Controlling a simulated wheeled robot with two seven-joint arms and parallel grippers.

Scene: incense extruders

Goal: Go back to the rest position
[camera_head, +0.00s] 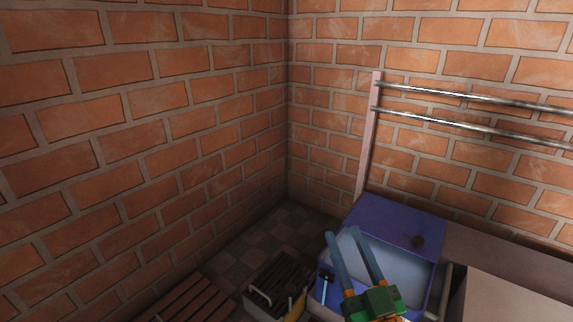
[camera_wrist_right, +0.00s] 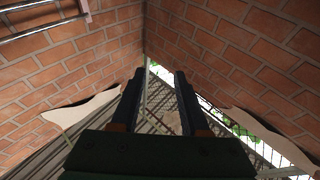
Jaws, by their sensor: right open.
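My right gripper (camera_head: 344,233) has a green body, orange joints and long blue-grey fingers. In the head view it comes up from the bottom, right of centre, in front of a blue box. Its fingers are apart with nothing between them. In the right wrist view the two dark fingers (camera_wrist_right: 159,74) also stand apart and empty, pointing towards a brick corner. My left gripper is not in view.
The blue box (camera_head: 385,215) with a pale inside and dark knob stands near the back wall. A crate (camera_head: 258,302) with dark slats is left of it, and a wooden slatted surface (camera_head: 190,300) lies lower left. Two metal rails (camera_head: 470,97) run along the brick wall.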

